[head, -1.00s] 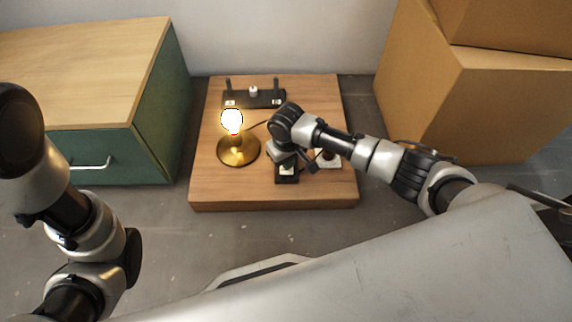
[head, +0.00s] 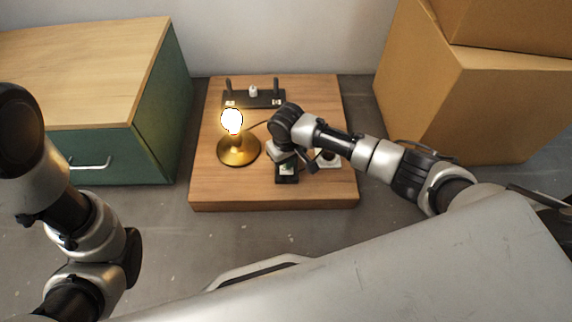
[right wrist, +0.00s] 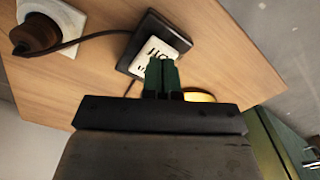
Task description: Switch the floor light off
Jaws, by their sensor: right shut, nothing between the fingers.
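The floor light (head: 238,150) has a brass base and a bulb (head: 232,121) that glows bright. The switch (head: 287,179) is a black box with a white rocker, to the right of the light's base. In the right wrist view the white rocker (right wrist: 160,53) carries dark marks. My right gripper (head: 286,169) is over the switch, shut and empty. Its green fingertips (right wrist: 161,62) overlap the near edge of the rocker in the wrist view; I cannot tell whether they touch. My left arm shows at the left, but its gripper does not.
A white socket with a dark plug (head: 328,157) sits right of the switch; its cable (right wrist: 90,38) runs past. A black terminal strip (head: 254,98) lies behind on the wooden platform (head: 230,196). A green cabinet (head: 150,130) stands left, cardboard boxes (head: 470,110) right.

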